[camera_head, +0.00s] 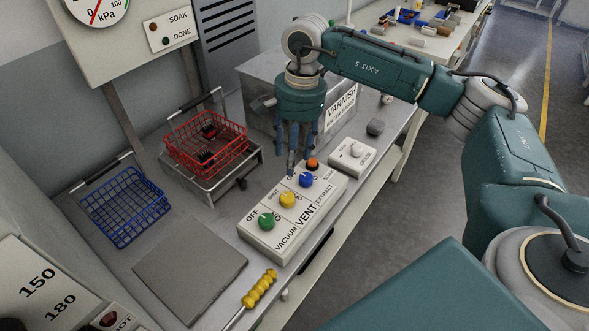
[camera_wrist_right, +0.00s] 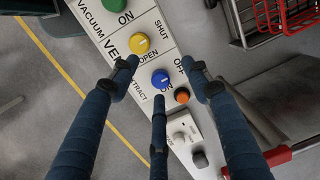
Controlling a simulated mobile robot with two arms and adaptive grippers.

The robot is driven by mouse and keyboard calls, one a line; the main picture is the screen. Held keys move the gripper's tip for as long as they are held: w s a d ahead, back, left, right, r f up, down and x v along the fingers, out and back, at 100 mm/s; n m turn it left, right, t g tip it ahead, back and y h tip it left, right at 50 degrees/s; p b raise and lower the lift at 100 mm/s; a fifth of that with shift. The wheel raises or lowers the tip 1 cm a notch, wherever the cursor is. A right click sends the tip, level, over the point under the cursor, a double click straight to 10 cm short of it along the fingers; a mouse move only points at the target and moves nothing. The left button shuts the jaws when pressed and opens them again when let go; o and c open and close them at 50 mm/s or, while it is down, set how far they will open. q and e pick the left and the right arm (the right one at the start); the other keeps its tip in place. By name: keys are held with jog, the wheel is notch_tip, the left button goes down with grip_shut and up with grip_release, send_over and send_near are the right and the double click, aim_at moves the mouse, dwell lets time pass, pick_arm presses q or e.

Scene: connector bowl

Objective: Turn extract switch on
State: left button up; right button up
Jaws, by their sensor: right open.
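The control box (camera_head: 262,243) has a green knob (camera_head: 266,221) labelled VACUUM, a yellow knob (camera_head: 287,200) labelled VENT and a blue knob (camera_head: 306,180) labelled EXTRACT. The blue knob also shows in the right wrist view (camera_wrist_right: 160,79), with OFF and ON printed beside it; I cannot tell surely which its white mark points to. My right gripper (camera_head: 298,163) points down over the blue knob's end of the box. Its three fingers are open and spread around the blue knob in the wrist view; whether they touch it is unclear. My left gripper is not in view.
An orange button (camera_head: 313,163) sits close beside the blue knob. A small white box with a white knob (camera_head: 354,151) stands beyond. A red wire basket (camera_head: 205,145), a blue wire basket (camera_head: 125,207) and a varnish tank (camera_head: 339,108) stand near. A yellow-handled tool (camera_head: 260,289) lies in front.

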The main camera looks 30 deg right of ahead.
aim_at(305, 177)
jog(key=shift+h, duration=0.6)
jog(key=d+f, duration=0.1)
jog(key=f, duration=0.1)
jog(key=d+f+p, duration=0.1)
jog(key=f, duration=0.2)
jog(key=d+f+p, duration=0.1)
jog(key=f, duration=0.2)
jog(key=shift+s+d+f, duration=0.2)
jog(key=shift+d+f, duration=0.05)
jog(key=shift+f, duration=0.55)
jog(key=c, duration=1.1)
